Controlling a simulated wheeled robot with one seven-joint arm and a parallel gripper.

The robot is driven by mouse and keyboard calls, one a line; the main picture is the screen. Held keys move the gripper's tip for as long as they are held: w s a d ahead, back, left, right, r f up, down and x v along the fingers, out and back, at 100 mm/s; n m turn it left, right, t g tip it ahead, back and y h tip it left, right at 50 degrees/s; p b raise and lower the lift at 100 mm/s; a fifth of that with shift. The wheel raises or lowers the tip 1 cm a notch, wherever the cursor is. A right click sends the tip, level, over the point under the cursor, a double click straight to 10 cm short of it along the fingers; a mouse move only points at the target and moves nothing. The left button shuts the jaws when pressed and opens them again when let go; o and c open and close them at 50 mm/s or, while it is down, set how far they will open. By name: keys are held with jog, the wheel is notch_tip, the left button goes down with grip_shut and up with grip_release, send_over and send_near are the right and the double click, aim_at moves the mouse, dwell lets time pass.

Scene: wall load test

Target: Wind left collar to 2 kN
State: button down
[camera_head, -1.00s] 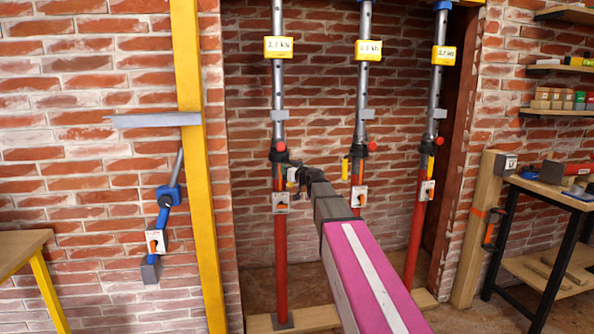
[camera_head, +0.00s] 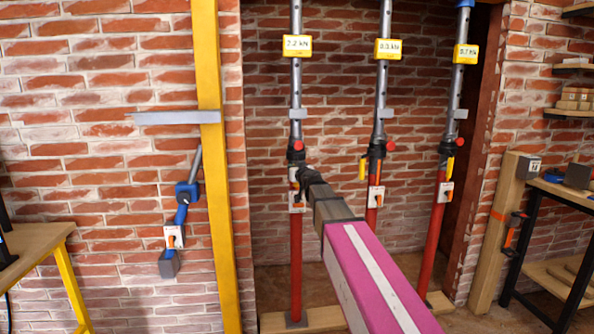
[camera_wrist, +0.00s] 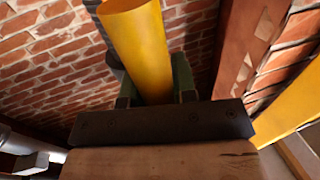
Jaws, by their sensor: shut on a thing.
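The left prop has a red lower tube (camera_head: 296,260), a grey upper tube and a dark collar (camera_head: 296,155) with a red knob. Its yellow display (camera_head: 298,46) appears to read 2.2 kN, though the digits are small. My gripper (camera_head: 300,178) is at the left prop, just below the collar, and hides part of it. In the wrist view, my gripper (camera_wrist: 155,88) is shut on a yellow handle (camera_wrist: 138,45), with a finger on each side. The handle's joint with the collar is hidden.
The middle prop (camera_head: 372,215) and right prop (camera_head: 436,235) stand close by, with their own displays. A yellow post (camera_head: 212,190) with a grey bracket (camera_head: 175,117) stands left. A blue tool (camera_head: 187,192) hangs on the brick wall. A workbench (camera_head: 565,190) stands right.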

jog(key=shift+w+a, duration=0.1)
dwell(0.4)
jog(key=c, duration=0.9)
grip_release()
jog(key=v, duration=1)
jog(key=shift+s, duration=0.4)
jog(key=shift+f, duration=0.1)
